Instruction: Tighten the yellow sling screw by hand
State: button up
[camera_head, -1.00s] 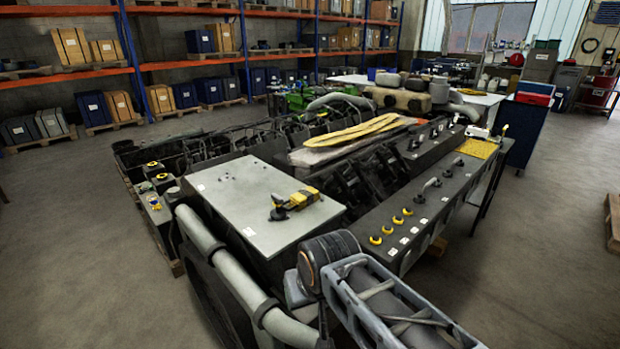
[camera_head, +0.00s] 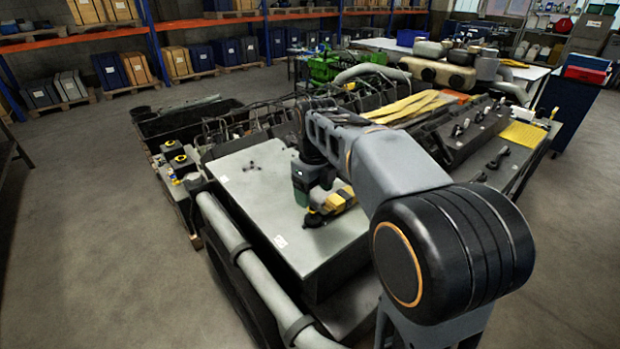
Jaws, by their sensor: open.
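My gripper (camera_head: 303,200) hangs from my raised arm over the grey top plate of the engine. It is open and small in the view; I see nothing between its fingers. Right beside it on the plate lies a yellow-and-black tool-like object (camera_head: 340,200) with a dark round end; I cannot tell whether they touch. Small yellow caps sit on posts at the plate's left (camera_head: 180,158). Yellow sling straps (camera_head: 405,106) lie across the engine behind my arm. I cannot tell which yellow part is the sling screw.
The grey plate (camera_head: 250,205) has a small dark pronged thing (camera_head: 252,168) on it. A thick grey pipe (camera_head: 235,245) runs along its left front. A yellow perforated mat (camera_head: 522,134) lies at the right end. The floor at left is clear; shelves stand behind.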

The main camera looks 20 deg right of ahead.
aim_at(313, 201)
jog(key=shift+w, duration=0.45)
jog(key=n, duration=0.3)
jog(key=shift+b, duration=0.4)
jog(key=n+b, duration=0.1)
jog(key=n, duration=0.9)
jog(key=shift+b, duration=0.4)
jog(key=n+b, duration=0.1)
jog(key=n, duration=0.4)
jog(key=n+b, duration=0.1)
jog(key=n, duration=0.5)
jog(key=shift+f+n+b, duration=0.1)
jog(key=shift+n+b, duration=0.25)
jog(key=shift+n, duration=0.05)
jog(key=n, duration=0.1)
jog(key=n+p, duration=0.1)
jog(key=n, duration=0.1)
jog(key=shift+r, duration=0.3)
jog(key=n+p, duration=0.1)
jog(key=n, duration=0.5)
jog(key=shift+n, duration=0.3)
notch_tip(313, 201, down, 5)
jog(key=b, duration=0.3)
jog(key=shift+f, duration=0.15)
